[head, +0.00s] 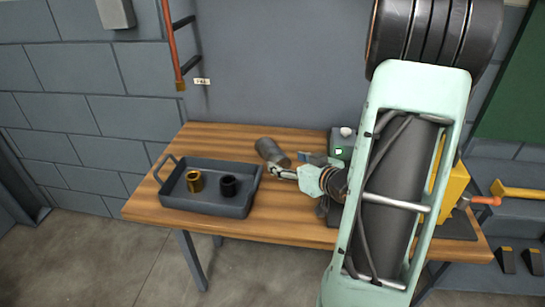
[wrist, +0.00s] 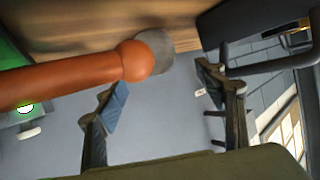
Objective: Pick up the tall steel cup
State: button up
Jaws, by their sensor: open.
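The tall steel cup (head: 271,151) is a dark grey cylinder on the wooden table, just right of the tray. It looks tilted or on its side in the head view; I cannot tell which. My gripper (head: 297,165) is beside its lower right end, with a small visible gap or overlap I cannot judge. In the wrist view my gripper (wrist: 164,92) has its two fingers wide apart. An orange rod with a rounded knob (wrist: 135,60) and a grey end (wrist: 154,50) crosses the wrist view in front; I cannot tell whether the grey end is the cup.
A dark tray (head: 205,205) at the table's left holds a brass cup (head: 194,181) and a black cup (head: 228,186). A green box (head: 342,145) stands behind my arm. The table's front strip (head: 290,231) is clear.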

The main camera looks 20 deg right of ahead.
aim_at(278, 153)
jog(key=b+x, duration=0.1)
jog(key=x, duration=0.7)
jog(key=shift+w+d+f, duration=0.1)
jog(key=shift+w+d, duration=0.05)
jog(key=shift+d, duration=0.05)
jog(key=c, duration=1.3)
jog(key=shift+r, duration=0.75)
jog(key=s+r, duration=0.3)
jog(key=s, duration=0.1)
jog(key=s+r+p, duration=0.1)
jog(key=s+r, duration=0.3)
jog(key=s, duration=0.1)
jog(key=s+r+p, duration=0.1)
jog(key=s+r, duration=0.3)
jog(key=s, duration=0.1)
jog(key=shift+d+r, duration=0.15)
jog(key=shift+r, duration=0.1)
